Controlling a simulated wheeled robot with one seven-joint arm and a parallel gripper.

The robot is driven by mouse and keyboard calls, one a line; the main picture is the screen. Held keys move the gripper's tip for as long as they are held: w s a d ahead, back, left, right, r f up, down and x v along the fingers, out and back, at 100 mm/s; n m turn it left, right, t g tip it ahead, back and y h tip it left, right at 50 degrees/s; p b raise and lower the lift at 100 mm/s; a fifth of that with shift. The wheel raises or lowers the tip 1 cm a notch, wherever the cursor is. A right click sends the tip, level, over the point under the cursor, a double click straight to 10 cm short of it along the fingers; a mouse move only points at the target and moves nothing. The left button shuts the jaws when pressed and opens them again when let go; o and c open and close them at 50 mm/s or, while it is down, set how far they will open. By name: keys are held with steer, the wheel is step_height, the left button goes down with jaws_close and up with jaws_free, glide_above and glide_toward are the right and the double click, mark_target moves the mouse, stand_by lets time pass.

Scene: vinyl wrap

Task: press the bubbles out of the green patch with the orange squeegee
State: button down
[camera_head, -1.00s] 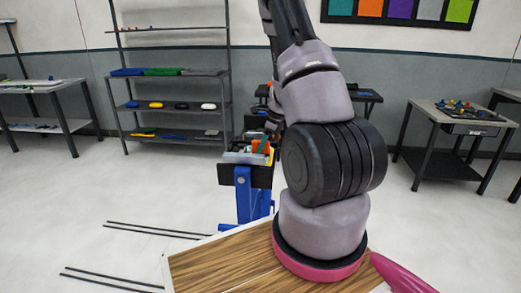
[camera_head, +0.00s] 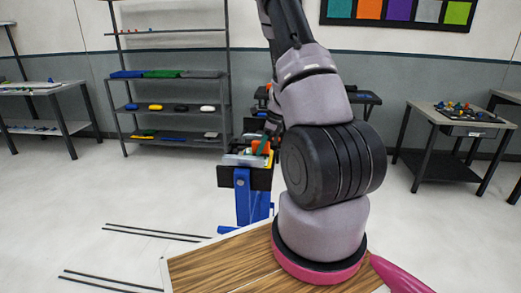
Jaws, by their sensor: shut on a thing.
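A small orange piece, which looks like the orange squeegee (camera_head: 266,148), shows over the top of a blue stand in the middle of the view. My gripper (camera_head: 270,132) is a small dark shape just above it, partly hidden behind my own arm, and is shut on it. A bit of green (camera_head: 264,140) shows beside the orange piece; I cannot tell whether it is the green patch. The bubbles are too small or hidden to see.
The blue stand (camera_head: 243,200) carries a pale tray-like top with a dark front. A shelf rack (camera_head: 170,103) stands behind left, tables stand left (camera_head: 45,88) and right (camera_head: 440,112). Dark thin rods (camera_head: 150,233) lie on the open floor at left.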

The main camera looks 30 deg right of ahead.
steer(key=shift+w+d, duration=0.35)
steer(key=shift+w, duration=0.1)
steer(key=shift+w, duration=0.1)
steer(key=shift+w+d, duration=0.6)
steer(key=shift+w, duration=0.2)
steer(key=shift+w+d, duration=0.1)
steer(key=shift+w+d, duration=0.1)
steer(key=shift+w, duration=0.05)
step_height(320, 180, up, 7)
stand_by(0.7)
